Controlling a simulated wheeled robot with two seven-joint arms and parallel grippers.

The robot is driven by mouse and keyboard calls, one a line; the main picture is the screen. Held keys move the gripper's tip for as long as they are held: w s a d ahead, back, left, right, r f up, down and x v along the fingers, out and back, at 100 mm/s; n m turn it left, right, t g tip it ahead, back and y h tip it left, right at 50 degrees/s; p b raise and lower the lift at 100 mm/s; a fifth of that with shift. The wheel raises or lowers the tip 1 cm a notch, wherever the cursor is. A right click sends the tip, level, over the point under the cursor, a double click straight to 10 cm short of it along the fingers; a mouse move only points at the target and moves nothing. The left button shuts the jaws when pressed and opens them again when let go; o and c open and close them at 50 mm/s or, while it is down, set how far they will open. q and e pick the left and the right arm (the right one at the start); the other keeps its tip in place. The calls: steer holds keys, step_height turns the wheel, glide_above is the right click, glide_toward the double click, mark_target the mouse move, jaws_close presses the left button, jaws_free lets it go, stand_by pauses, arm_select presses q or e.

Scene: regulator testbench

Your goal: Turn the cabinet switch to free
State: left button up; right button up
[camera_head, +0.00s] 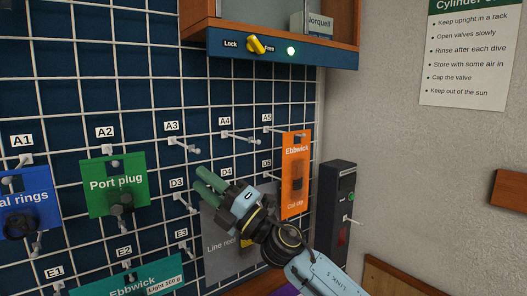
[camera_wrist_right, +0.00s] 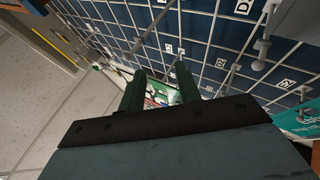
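The cabinet switch is a yellow knob (camera_head: 255,45) on the dark blue strip under the wooden cabinet (camera_head: 285,38). It sits between the words Lock and Free and partly covers the start of Free. Its body looks slanted, from upper left to lower right; I cannot tell exactly which word it points to. My left gripper is not in view.
A wire grid board with hooks (camera_head: 185,145) fills the left. A black device (camera_head: 338,190) stands at the right. The space between gripper and cabinet looks clear.

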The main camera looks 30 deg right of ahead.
steer(key=s+a+r+n+g+y, duration=0.2)
steer(key=s+r+n+g, duration=0.2)
steer(key=r+n, duration=0.5)
steer(key=s+a+r+n+g+y, duration=0.1)
steer(key=s+a+r+n+g, duration=0.1)
steer(key=s+r+n+g, duration=0.65)
steer(key=t+h+p, duration=0.2)
steer(key=t+h, duration=0.9)
steer(key=h, duration=0.4)
glide_toward(259, 45)
steer(key=w, duration=0.8)
steer(key=shift+w+a+r, duration=0.2)
steer(key=shift+w+a, duration=0.1)
steer(key=shift+w, duration=0.05)
jaws_close()
